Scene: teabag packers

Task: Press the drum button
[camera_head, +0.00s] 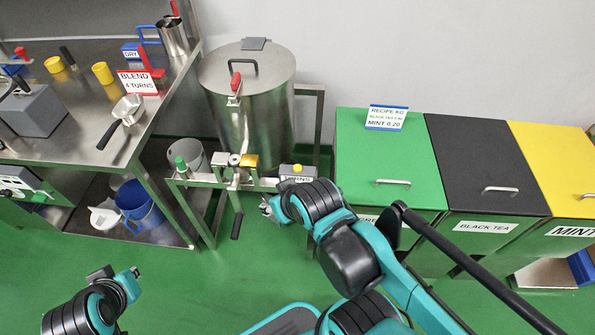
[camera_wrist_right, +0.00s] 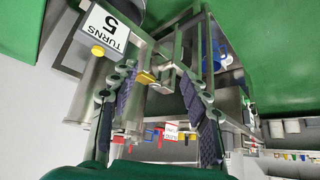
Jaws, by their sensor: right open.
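The steel drum (camera_head: 225,120) stands against the wall with its lid on, behind a metal stand. A yellow button (camera_head: 297,168) sits on a small grey box marked TURNS at the stand's right end.
A crank handle (camera_head: 236,226) hangs from the stand near my right gripper. A steel bench (camera_head: 150,130) with a scoop stands at left. Green (camera_head: 390,155), black (camera_head: 480,165) and yellow (camera_head: 560,165) bins stand at right. The green floor in front is open.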

